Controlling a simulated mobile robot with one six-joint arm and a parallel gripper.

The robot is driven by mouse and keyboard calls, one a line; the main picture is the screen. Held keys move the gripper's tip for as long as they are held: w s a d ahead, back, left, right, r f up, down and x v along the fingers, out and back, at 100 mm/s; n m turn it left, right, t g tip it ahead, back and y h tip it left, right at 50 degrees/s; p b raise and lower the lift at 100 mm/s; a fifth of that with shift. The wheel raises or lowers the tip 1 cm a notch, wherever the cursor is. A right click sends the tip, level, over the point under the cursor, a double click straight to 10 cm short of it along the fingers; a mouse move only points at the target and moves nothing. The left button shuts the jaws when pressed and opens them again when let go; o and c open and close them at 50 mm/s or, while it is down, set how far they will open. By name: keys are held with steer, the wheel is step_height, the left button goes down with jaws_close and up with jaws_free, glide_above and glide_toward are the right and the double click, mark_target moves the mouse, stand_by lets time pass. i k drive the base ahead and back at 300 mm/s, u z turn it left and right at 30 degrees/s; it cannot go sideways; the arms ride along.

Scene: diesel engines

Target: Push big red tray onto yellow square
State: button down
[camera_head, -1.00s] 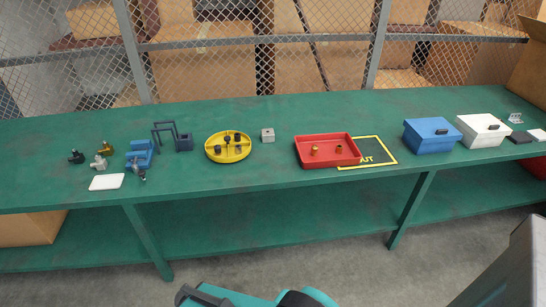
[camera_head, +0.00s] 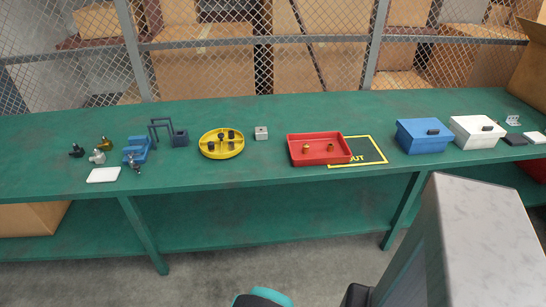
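The big red tray (camera_head: 320,161) sits on the green table, right of the middle, with two small brass-coloured parts (camera_head: 330,147) in it. The yellow square (camera_head: 383,150) is a yellow outline with lettering on the table, the end of which reads "UT". The tray's right end covers the left part of the square; the rest of the tray lies to the left of it. My gripper does not show clearly; only teal and black parts of mine (camera_head: 262,298) show at the bottom edge, well away from the tray.
A blue box (camera_head: 422,136) and a white box (camera_head: 477,131) stand right of the square. A round yellow tray (camera_head: 221,144) and a small grey block (camera_head: 261,132) are left of the red tray. A large grey shape (camera_head: 462,245) fills the lower right.

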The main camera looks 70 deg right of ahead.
mark_target(317, 155)
steer(key=u, duration=0.4)
steer(key=k, duration=1.2)
steer(key=z, duration=0.7)
steer(key=i, duration=1)
steer(key=z, duration=0.05)
